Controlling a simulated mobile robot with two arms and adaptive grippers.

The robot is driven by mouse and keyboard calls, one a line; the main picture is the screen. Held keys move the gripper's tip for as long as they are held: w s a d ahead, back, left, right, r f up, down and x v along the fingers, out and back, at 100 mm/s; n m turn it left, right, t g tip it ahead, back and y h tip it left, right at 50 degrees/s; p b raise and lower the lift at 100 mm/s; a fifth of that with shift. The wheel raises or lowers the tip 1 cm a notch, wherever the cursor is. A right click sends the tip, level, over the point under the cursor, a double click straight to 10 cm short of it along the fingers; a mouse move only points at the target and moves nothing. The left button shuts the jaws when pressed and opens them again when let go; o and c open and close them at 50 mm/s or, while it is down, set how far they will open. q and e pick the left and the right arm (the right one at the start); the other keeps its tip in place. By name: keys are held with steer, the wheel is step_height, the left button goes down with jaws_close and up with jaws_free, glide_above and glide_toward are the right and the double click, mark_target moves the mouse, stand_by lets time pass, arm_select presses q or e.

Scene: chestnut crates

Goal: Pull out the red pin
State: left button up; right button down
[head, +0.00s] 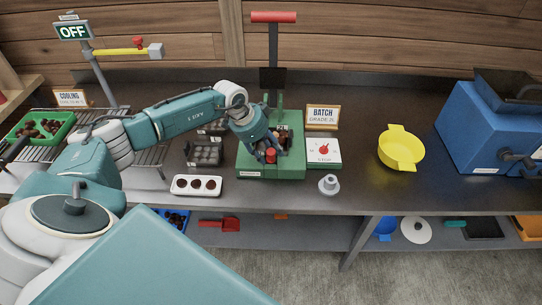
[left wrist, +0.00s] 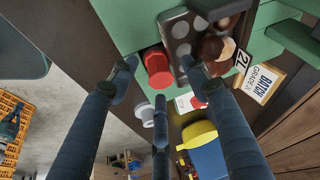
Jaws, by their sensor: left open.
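The red pin (head: 270,156) is a short, round-headed pin at the front of the green press base (head: 243,160). In the left wrist view the red pin (left wrist: 158,68) stands between the tips of my fingers. My left gripper (head: 265,146) reaches down over the base from the left. In the left wrist view my left gripper (left wrist: 160,78) is open, its fingers spread around the pin head; I cannot tell whether any finger touches it. The pin's lower part is hidden. My right gripper is in neither view.
The press's red-handled lever (head: 273,17) rises behind. A white card with a red button (head: 323,150) and a grey knob-like part (head: 329,184) are to the right. A white tray (head: 196,194) and a dark crate (head: 189,152) lie left. A yellow bowl (head: 401,148) stands farther right.

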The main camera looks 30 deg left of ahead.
arm_select(q)
steer(key=c, duration=1.1)
jaws_close()
steer(key=shift+r, duration=0.15)
steer(key=shift+w+r, duration=0.1)
steer(key=shift+r, duration=0.45)
step_height(320, 180, up, 19)
steer(key=b, duration=0.4)
steer(key=shift+f, duration=0.15)
